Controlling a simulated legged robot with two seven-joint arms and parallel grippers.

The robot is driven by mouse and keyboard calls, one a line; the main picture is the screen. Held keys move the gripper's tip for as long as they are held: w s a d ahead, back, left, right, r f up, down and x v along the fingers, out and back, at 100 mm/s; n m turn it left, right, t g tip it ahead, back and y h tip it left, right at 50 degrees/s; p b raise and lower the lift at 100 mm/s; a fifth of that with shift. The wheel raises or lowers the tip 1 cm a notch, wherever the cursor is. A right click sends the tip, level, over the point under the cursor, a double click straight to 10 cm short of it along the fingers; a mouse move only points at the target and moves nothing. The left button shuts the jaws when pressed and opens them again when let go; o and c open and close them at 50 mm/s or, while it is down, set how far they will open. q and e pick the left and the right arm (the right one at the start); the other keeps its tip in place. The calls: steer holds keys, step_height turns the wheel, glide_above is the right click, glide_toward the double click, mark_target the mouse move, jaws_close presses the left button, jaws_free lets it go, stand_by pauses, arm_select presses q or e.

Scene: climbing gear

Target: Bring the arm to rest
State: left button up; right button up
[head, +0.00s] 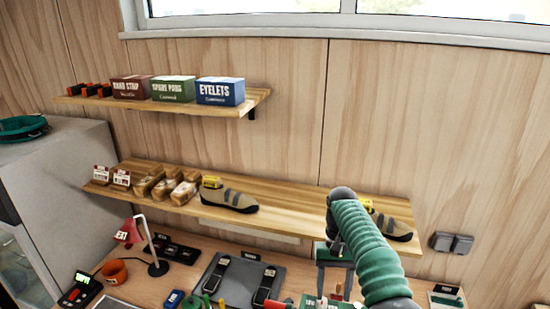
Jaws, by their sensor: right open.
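My right arm (366,240) comes in from the lower right in a green ribbed sleeve and bends at a dark joint above the workbench. My right gripper (335,286) hangs below that joint, fingers down and apart, over the back part of the bench (205,252). I see nothing held between its fingers. Small red, green and white items lie below it, partly hidden at the bottom edge. My left gripper is not in view.
A lower shelf (290,197) holds shoes, including a climbing shoe (232,199), close behind my arm. An upper shelf (258,98) carries labelled boxes. A red lamp (130,231) and a grey mat (240,283) are on the bench. A grey cabinet (60,165) stands left.

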steer(key=s+d+f+t+b, duration=0.2)
steer(key=s+f+t+b, duration=0.1)
steer(key=s+f+b, duration=0.6)
steer(key=s+d+f+n+t+b, duration=0.1)
steer(key=s+d+f+t+b, duration=0.1)
steer(key=s+f+b, duration=0.6)
steer(key=s+f+t, duration=0.1)
steer(key=s+f, duration=0.6)
steer(key=f, duration=0.1)
steer(key=shift+d+b, duration=0.25)
steer(key=shift+b, duration=0.1)
steer(key=shift+w+f, duration=0.1)
steer(key=shift+w, duration=0.1)
steer(key=shift+s, duration=0.15)
steer(key=shift+c, duration=0.4)
